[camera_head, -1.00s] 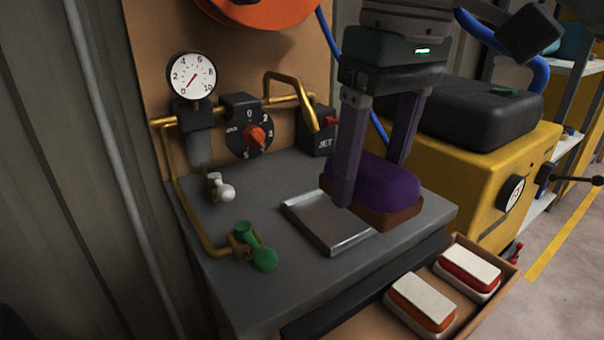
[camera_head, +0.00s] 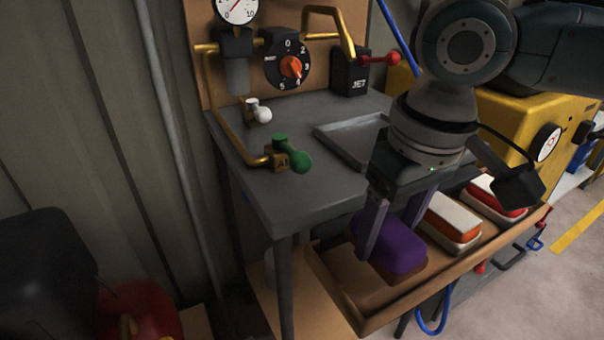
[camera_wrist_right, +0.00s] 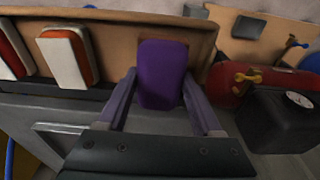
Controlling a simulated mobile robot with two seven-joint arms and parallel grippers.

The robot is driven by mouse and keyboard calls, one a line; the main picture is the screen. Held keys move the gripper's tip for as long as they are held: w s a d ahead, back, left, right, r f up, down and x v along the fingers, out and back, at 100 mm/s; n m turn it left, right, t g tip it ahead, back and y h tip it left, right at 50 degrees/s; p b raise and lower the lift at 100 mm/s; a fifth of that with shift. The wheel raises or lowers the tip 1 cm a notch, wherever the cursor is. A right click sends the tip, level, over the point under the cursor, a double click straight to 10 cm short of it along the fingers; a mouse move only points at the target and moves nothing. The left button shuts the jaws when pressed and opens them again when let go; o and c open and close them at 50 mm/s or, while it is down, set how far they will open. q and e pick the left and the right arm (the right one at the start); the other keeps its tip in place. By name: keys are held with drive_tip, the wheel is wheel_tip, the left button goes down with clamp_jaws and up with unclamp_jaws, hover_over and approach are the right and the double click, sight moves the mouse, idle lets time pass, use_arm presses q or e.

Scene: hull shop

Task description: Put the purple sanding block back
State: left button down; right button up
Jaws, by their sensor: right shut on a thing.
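The purple sanding block (camera_head: 398,248) has a purple top and a brown base. It is between the fingers of my right gripper (camera_head: 388,236), which is shut on it. The block is at the left end of the open drawer (camera_head: 352,302), left of the other sanding blocks; whether it touches the drawer floor I cannot tell. In the right wrist view the block (camera_wrist_right: 162,76) shows between my two fingers (camera_wrist_right: 163,100), against the drawer's wooden wall (camera_wrist_right: 196,38). My left gripper is not in view.
A white-and-orange block (camera_head: 450,222) and a white-and-red block (camera_head: 497,196) lie in the drawer. Above it, the grey table (camera_head: 310,195) holds an empty metal tray (camera_head: 348,140), a green-handled valve (camera_head: 292,155) and brass pipes. A red-handled JET box (camera_head: 350,78) stands behind.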

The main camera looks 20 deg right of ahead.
sight(384, 249)
wheel_tip(384, 249, down, 3)
drive_tip(key=shift+f+b, duration=0.1)
drive_tip(key=shift+b, duration=0.45)
drive_tip(key=shift+f, duration=0.35)
drive_tip(key=o, duration=1.4)
drive_tip(key=shift+r, duration=0.1)
